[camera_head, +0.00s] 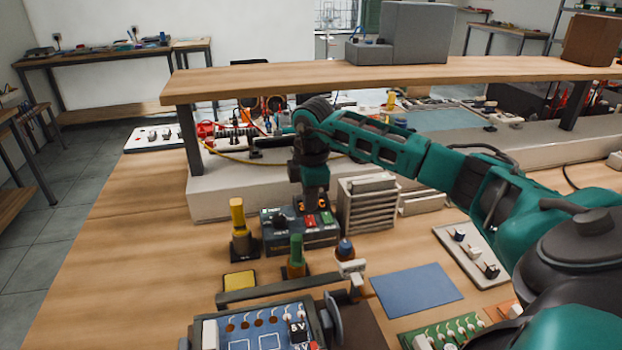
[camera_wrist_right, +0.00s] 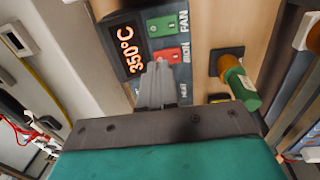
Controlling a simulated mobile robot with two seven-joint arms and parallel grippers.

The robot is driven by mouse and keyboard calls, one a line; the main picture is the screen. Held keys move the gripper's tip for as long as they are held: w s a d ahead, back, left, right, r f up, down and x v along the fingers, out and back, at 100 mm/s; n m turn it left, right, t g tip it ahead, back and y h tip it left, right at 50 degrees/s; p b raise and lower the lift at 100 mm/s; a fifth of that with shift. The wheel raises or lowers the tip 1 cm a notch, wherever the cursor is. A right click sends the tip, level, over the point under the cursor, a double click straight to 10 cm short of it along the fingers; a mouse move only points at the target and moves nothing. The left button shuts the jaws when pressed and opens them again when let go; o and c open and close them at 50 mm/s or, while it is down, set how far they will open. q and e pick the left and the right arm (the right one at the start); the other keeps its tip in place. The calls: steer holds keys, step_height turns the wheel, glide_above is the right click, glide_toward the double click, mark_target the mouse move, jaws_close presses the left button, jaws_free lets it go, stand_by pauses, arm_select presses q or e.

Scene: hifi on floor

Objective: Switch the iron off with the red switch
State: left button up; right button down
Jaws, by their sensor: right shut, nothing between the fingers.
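The soldering station (camera_head: 283,237) is a dark box with a blue-grey front panel, standing in front of the shelf riser. In the right wrist view its display (camera_wrist_right: 130,55) reads 350°C in orange. The red switch (camera_wrist_right: 167,54), labelled IRON, sits beside the green FAN switch (camera_wrist_right: 163,25). In the head view the red switch (camera_head: 311,220) shows just below my right gripper (camera_head: 312,207). That gripper is shut and empty, pointing down. In the wrist view its fingertips (camera_wrist_right: 158,66) overlap the red switch's edge; I cannot tell whether they touch. My left gripper is not in view.
A yellow-handled tool (camera_head: 238,218) and a green-handled tool (camera_head: 296,253) stand close by the station. A finned grey block (camera_head: 368,208) is just right of it. A blue mat (camera_head: 415,290) lies front right. The wooden shelf (camera_head: 330,75) spans behind. The left tabletop is clear.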

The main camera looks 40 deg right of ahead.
mark_target(312, 222)
steer(key=shift+w+d+f, duration=0.1)
steer(key=shift+w+f, duration=0.05)
steer(key=shift+f, duration=1.2)
steer(key=shift+f, duration=0.1)
steer(key=shift+f, duration=0.15)
steer(key=shift+s+a+f+p, duration=0.1)
steer(key=shift+s+a+p, duration=0.4)
steer(key=shift+s, duration=0.25)
steer(key=shift+d, duration=0.15)
